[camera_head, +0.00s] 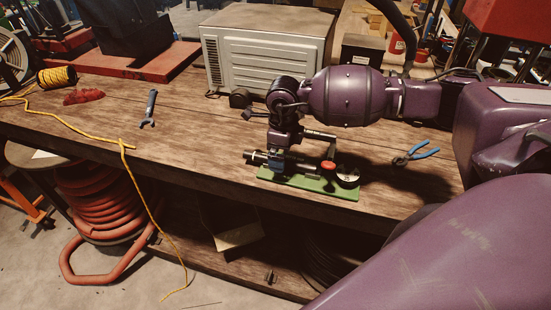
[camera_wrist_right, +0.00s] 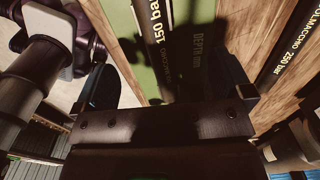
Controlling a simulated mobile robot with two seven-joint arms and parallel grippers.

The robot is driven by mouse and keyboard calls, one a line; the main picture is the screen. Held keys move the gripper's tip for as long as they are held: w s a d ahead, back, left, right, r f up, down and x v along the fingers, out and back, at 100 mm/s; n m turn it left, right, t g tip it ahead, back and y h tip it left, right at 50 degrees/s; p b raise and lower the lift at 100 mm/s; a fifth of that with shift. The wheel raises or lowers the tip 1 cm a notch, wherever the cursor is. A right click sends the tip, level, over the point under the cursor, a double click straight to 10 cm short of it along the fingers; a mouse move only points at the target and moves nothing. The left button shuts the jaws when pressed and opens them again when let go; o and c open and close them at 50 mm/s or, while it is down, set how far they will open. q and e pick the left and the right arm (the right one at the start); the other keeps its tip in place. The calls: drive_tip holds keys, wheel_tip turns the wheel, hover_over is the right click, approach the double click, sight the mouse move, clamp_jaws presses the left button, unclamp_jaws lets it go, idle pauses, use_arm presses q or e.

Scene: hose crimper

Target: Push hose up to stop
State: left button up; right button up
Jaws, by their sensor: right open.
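The hose crimper stands on a green base plate (camera_head: 318,187) near the front edge of the bench. It has a red knob (camera_head: 328,165) and a round gauge-like part (camera_head: 347,177). A short dark cylinder (camera_head: 255,157) sticks out at its left end; I cannot tell whether it is the hose. My right gripper (camera_head: 282,146) points down over the crimper's left part. My left gripper is out of view.
Blue-handled pliers (camera_head: 415,153) lie right of the crimper. A blue wrench (camera_head: 149,108) and yellow rope (camera_head: 80,114) lie to the left. A white ventilated box (camera_head: 262,55) stands behind. The bench between wrench and crimper is clear.

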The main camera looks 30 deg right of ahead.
drive_tip(key=shift+r+p, duration=1.4)
drive_tip(key=shift+r, duration=1.55)
